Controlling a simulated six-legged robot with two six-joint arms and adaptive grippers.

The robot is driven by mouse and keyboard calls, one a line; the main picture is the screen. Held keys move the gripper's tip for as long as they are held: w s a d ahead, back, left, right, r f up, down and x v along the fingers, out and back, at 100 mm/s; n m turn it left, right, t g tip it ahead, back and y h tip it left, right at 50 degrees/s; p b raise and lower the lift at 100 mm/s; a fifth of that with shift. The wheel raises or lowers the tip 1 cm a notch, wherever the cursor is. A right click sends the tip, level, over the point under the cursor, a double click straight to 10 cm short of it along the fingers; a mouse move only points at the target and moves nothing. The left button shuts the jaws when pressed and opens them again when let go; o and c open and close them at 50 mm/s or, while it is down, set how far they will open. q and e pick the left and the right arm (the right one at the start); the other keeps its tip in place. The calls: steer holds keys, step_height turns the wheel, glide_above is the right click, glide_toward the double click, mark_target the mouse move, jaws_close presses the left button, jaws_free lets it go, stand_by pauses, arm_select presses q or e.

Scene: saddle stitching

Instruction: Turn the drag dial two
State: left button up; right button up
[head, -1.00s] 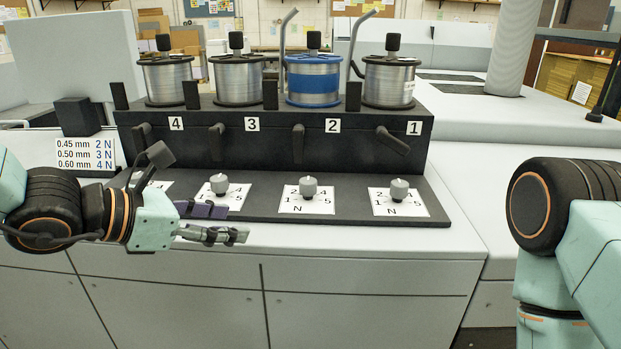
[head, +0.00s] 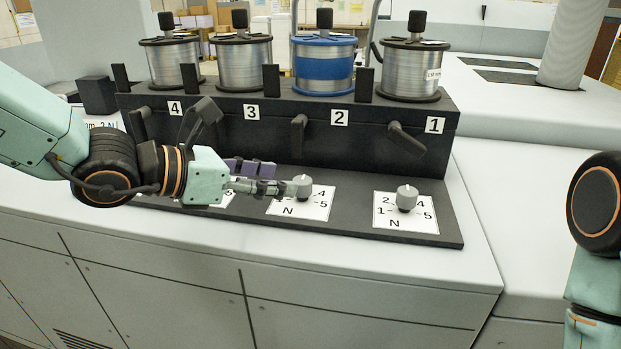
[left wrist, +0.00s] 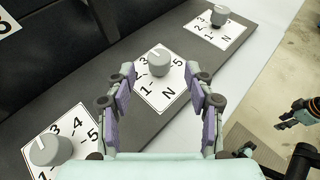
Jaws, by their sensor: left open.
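Drag dial two (head: 301,187) is a grey knob on a white card (head: 318,208) marked with numbers and N, below the blue spool and label 2. My left gripper (head: 268,187) is beside its left side in the head view. In the left wrist view, the open purple-padded fingers (left wrist: 163,108) point toward the dial (left wrist: 157,62), which stands between and just beyond their tips. I cannot tell if a finger touches it. The dial's exact setting is too small to read. My right gripper seems to show at the right edge of the left wrist view (left wrist: 298,113), its opening unclear.
Drag dial one (head: 406,196) is to the right; dial three (left wrist: 49,150) shows at lower left in the left wrist view. A black housing (head: 372,150) with levers and wire spools stands behind. The grey counter (head: 380,265) in front is clear.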

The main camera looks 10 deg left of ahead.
mark_target(300, 181)
arm_select(q)
steer(key=shift+w+d+f, duration=0.2)
steer(key=shift+w+f, duration=0.2)
steer(key=shift+w, duration=0.1)
steer(key=shift+w+d+f, duration=0.25)
steer(key=shift+w+d, duration=0.05)
steer(key=x, duration=0.3)
steer(key=shift+w+d, duration=0.15)
steer(key=shift+d, duration=0.2)
steer(key=shift+w+d+f, duration=0.15)
steer(key=shift+w, duration=0.2)
arm_select(e)
steer(key=shift+s+a+r, duration=0.15)
steer(key=shift+s+a, duration=0.05)
steer(key=shift+a, duration=0.2)
arm_select(q)
steer(key=shift+s, duration=0.1)
steer(key=shift+d, duration=0.1)
arm_select(e)
steer(key=shift+s+d, duration=0.1)
